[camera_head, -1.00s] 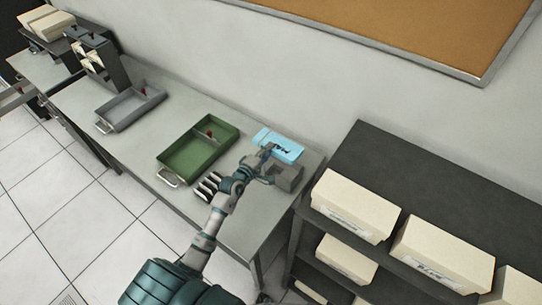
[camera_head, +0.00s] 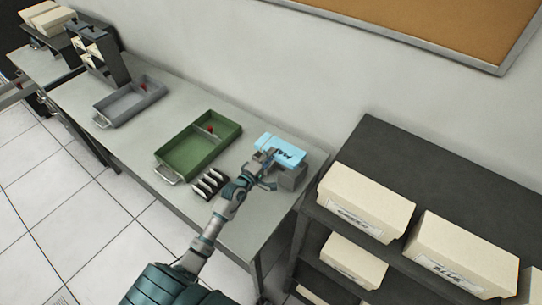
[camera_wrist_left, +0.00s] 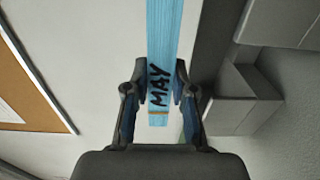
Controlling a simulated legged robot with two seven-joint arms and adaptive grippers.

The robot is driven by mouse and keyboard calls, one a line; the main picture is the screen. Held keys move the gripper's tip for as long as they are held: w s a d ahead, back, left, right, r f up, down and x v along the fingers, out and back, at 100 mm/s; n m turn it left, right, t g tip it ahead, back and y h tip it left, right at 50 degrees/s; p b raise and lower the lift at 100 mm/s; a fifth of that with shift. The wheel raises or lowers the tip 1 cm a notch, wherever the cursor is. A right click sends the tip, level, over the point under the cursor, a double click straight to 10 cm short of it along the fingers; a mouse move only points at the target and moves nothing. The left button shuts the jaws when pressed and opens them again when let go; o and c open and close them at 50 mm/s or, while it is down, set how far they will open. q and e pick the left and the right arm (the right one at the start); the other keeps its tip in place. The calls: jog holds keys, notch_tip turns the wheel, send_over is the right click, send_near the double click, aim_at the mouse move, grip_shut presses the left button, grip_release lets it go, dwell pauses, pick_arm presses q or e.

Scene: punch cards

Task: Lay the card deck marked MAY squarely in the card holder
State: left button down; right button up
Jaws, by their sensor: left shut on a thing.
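The light blue card deck (camera_head: 284,149) marked MAY is near the back right of the table. It also shows in the left wrist view (camera_wrist_left: 163,45), edge-on between the fingers with its MAY lettering facing the camera. My left gripper (camera_head: 268,160) is shut on the near part of the deck. In the left wrist view the fingers (camera_wrist_left: 160,85) are on both sides of it. A grey block (camera_head: 291,177) stands close to the deck at the table's right. I cannot tell for sure which thing is the card holder. My right gripper is out of view.
A green tray (camera_head: 174,154) with a small red piece lies left of my arm, beside a small black rack (camera_head: 209,183). A grey tray (camera_head: 105,116) is farther left. A dark shelf (camera_head: 390,151) with cream boxes stands to the right.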

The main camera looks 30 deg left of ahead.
pick_arm(q)
jog(key=shift+f, duration=0.1)
notch_tip(320, 180, down, 3)
jog(key=shift+r+b, duration=0.15)
jog(key=shift+b, duration=1.1)
jog(key=shift+d+r, duration=0.1)
jog(key=shift+r, duration=0.1)
jog(key=shift+f, duration=0.15)
jog(key=shift+f+b, duration=1.55)
jog(key=shift+f, duration=0.55)
